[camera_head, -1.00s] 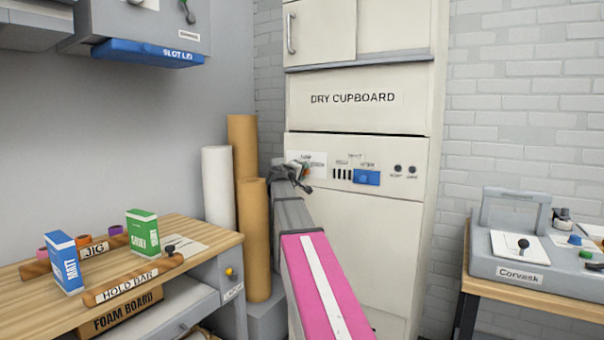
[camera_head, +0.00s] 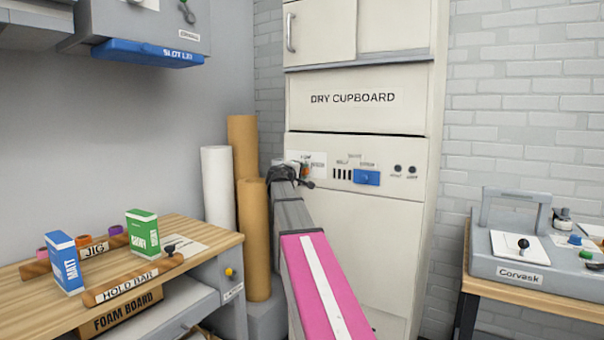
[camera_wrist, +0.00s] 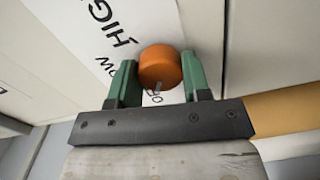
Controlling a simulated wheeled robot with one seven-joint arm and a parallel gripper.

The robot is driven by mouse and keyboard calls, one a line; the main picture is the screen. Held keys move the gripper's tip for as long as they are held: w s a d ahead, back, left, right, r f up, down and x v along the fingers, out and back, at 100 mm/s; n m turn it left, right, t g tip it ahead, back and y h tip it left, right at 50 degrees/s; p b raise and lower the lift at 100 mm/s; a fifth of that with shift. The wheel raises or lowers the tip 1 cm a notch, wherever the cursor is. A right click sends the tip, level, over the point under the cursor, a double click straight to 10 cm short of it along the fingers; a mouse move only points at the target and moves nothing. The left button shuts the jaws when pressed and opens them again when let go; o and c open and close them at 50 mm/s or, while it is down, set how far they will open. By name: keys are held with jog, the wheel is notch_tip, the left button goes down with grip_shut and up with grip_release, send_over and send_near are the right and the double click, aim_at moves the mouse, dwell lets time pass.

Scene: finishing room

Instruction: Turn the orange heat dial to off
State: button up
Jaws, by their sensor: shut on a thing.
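The orange heat dial (camera_wrist: 159,67) is on the front panel of the dry cupboard (camera_head: 352,222). In the wrist view my gripper (camera_wrist: 157,76) has its two green fingers on either side of the dial, shut on it. A pale pointer mark on the dial faces the gripper's palm, close to small lettering that seems to read OFF and is partly covered. A white label plate (camera_wrist: 95,35) behind the dial shows HIGH and LOW. In the head view my arm hides most of the dial.
Upright rolls (camera_head: 243,150) stand close left of my arm. A wooden bench (camera_head: 205,235) is at left, a grey Corvask machine (camera_head: 520,270) at right.

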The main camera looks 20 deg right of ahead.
jog(key=o, duration=0.9)
jog(key=shift+a, duration=0.1)
jog(key=v, duration=1)
jog(key=shift+s+a+f, duration=0.1)
jog(key=shift+s+a, duration=0.15)
